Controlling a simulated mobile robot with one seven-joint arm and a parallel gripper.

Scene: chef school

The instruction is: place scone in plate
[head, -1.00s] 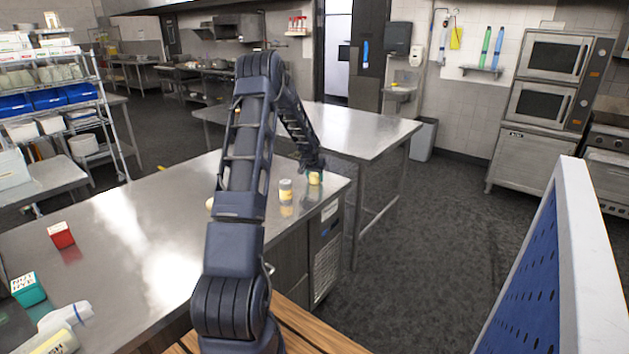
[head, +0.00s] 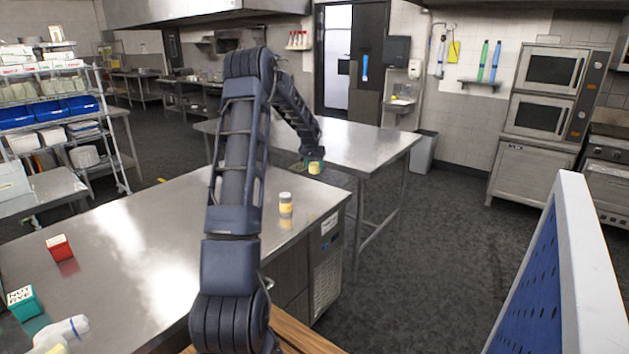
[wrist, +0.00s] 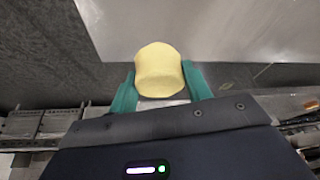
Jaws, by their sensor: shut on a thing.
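No plate can be made out in either view; my arm hides part of the counter.
A small jar with a yellow label (head: 286,204) stands on the steel counter (head: 130,240). A red box (head: 60,248), a teal box (head: 24,302) and a white bottle (head: 62,332) are at the left. A blue panel (head: 535,290) stands at the right.

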